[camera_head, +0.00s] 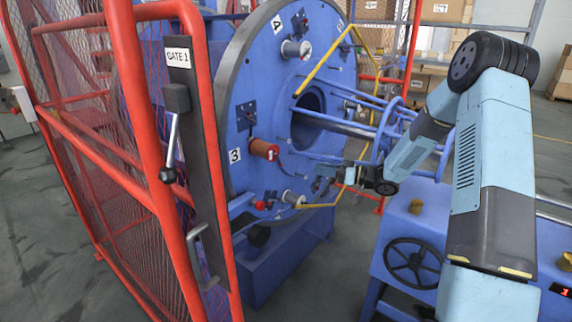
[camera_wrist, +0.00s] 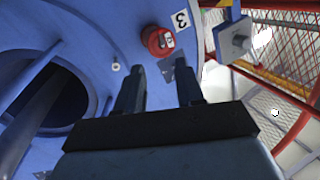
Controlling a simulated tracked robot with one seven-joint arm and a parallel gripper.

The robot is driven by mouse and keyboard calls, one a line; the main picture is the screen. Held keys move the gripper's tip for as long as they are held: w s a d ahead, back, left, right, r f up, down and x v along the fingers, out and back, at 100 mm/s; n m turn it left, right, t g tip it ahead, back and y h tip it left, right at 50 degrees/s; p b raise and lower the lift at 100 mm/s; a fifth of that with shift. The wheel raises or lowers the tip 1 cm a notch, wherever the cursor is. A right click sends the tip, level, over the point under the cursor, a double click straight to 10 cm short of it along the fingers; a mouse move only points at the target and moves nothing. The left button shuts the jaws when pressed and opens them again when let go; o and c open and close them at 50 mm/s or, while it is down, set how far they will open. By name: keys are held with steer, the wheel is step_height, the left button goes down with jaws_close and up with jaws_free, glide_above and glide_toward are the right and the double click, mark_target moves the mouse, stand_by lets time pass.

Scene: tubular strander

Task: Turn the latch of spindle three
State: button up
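The number 3 label (camera_head: 235,155) is on the blue disc's left side, beside the copper-red spool of spindle three (camera_head: 265,150). A dark plate (camera_head: 246,115) with a small latch part sits above them; its exact angle is too small to tell. In the wrist view, the label (camera_wrist: 181,19), the red spool end (camera_wrist: 158,40) and the dark plate (camera_wrist: 180,68) lie beyond my fingers. The right finger partly overlaps the plate. My gripper (camera_wrist: 160,90) is open and empty, with a clear gap between its fingers. In the head view my gripper (camera_head: 321,177) is in front of the disc, right of spindle three.
A red mesh gate (camera_head: 100,150) with a lever and handle stands at left, close to the disc. Yellow tubes (camera_head: 325,60), blue rods and the disc's central opening (camera_head: 308,118) are near my arm. Another spool and a red knob (camera_head: 262,205) sit lower on the disc.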

mark_target(278, 159)
steer(key=x, duration=1.3)
steer(key=shift+a, duration=0.3)
steer(key=shift+w, duration=0.1)
steer(key=shift+c, duration=0.2)
jaws_close()
